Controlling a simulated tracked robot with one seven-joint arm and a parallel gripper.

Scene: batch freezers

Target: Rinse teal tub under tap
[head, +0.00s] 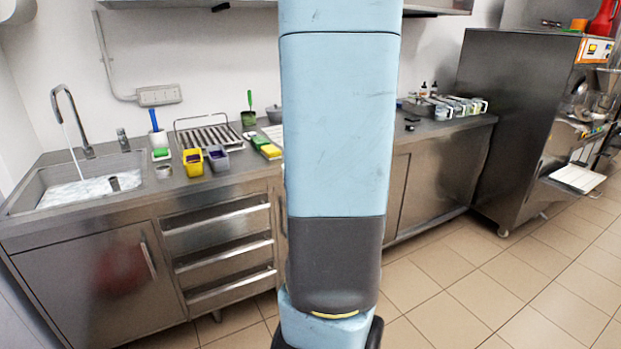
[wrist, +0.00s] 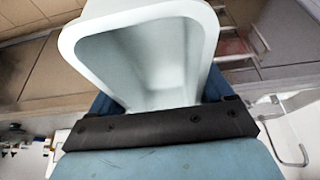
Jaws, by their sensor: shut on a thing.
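The teal tub (wrist: 208,70) looks pale grey-green in the wrist view, with its wide open mouth toward the top of the picture. Its inside looks empty. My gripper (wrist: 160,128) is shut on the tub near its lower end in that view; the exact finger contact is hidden. In the head view, my own arm fills the middle, and neither the tub nor my gripper shows. The tap (head: 72,118) stands at the far left with a thin stream of water running into the sink (head: 40,199). A curved metal pipe, probably the tap, shows at the wrist view's lower right (wrist: 304,154).
A yellow tub (head: 193,162) and a grey tub (head: 218,159) stand on the counter right of the sink. A wire rack (head: 208,136), brushes and sponges (head: 266,147) lie nearby. The tiled floor (head: 480,285) at right is clear. A batch freezer (head: 510,120) stands at the right.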

